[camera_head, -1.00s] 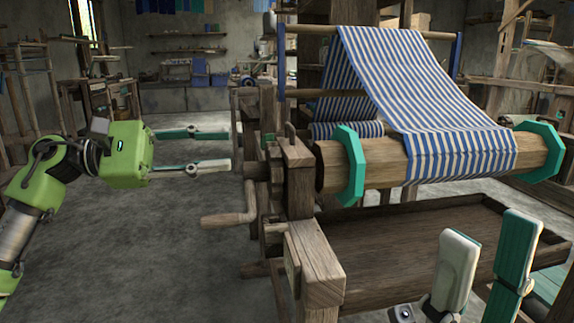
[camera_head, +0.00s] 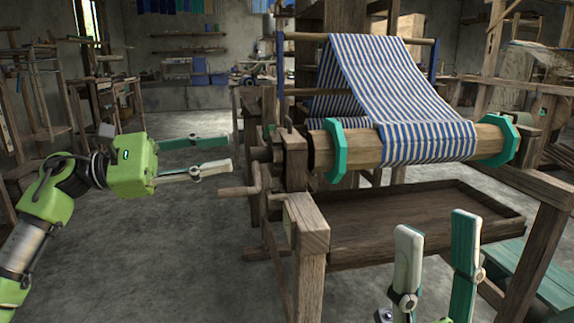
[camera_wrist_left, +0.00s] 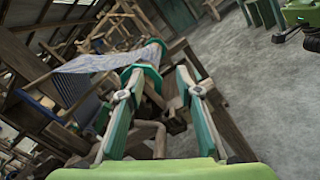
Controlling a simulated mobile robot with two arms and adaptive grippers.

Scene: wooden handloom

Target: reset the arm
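My left gripper (camera_head: 232,151) reaches in from the left in the head view. Its two fingers are spread apart with nothing between them, and the tips are left of the loom's frame. In the left wrist view the same open fingers (camera_wrist_left: 153,82) point toward the loom, which looks tilted there. My right gripper (camera_head: 438,222) shows at the bottom right of the head view. Its fingers point up, spread apart and empty, in front of the loom's wooden tray (camera_head: 400,225). The right arm itself is mostly out of frame.
The wooden handloom carries blue-and-white striped cloth (camera_head: 395,85) over a roller (camera_head: 358,146) with green end rings (camera_head: 335,150). A crank handle (camera_head: 240,190) sticks out left, near my left gripper. A green bench (camera_head: 530,270) stands at right. The floor (camera_head: 170,260) at left is clear.

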